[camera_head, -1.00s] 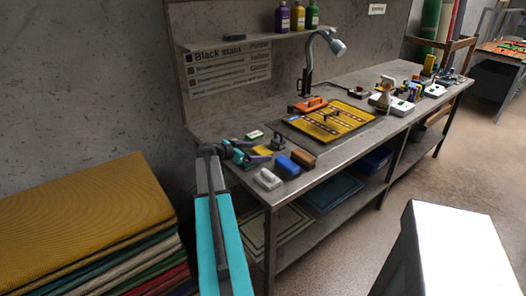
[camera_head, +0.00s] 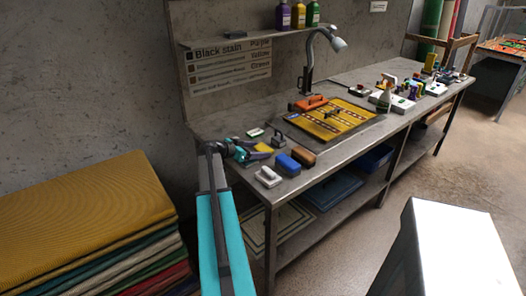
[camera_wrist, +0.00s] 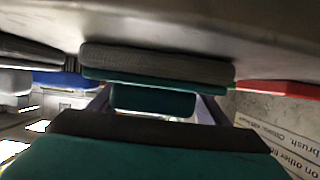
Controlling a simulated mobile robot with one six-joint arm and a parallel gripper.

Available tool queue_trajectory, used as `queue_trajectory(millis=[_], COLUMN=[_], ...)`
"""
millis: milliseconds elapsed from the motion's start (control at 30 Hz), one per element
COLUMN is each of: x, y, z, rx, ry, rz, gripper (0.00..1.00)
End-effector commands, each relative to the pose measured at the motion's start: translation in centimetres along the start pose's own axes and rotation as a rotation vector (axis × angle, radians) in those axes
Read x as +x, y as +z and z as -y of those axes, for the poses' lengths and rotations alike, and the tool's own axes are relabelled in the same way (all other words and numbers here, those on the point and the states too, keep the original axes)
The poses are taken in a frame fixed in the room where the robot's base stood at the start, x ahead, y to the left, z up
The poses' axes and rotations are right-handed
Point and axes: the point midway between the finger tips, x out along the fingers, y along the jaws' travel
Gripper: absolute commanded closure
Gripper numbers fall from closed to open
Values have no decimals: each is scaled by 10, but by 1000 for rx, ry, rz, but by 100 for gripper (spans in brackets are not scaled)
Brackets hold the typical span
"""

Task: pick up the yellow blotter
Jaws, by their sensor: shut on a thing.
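My gripper (camera_head: 246,154) is over the near left end of the workbench, low among the small blocks. In the wrist view, my gripper (camera_wrist: 154,108) is shut on the handle of a dark green block (camera_wrist: 158,76) with a grey pad. Whether this block is clear of the bench top I cannot tell. A yellow piece, seemingly the yellow blotter (camera_head: 263,147), shows just right of my gripper in the head view, partly hidden. No yellow shows in the wrist view.
A blue block (camera_head: 288,164), a brown block (camera_head: 303,156) and a grey-white block (camera_head: 267,177) stand close by at the bench's front edge. A yellow patterned rug (camera_head: 338,119) lies farther right.

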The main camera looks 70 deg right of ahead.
Motion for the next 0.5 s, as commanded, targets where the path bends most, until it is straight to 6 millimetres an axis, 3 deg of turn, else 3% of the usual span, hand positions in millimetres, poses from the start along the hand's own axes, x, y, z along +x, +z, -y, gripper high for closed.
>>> queue_trajectory(millis=[500], x=[-6], y=[-14], z=[0], rx=[2], ry=[-1], rz=[0], gripper=[52])
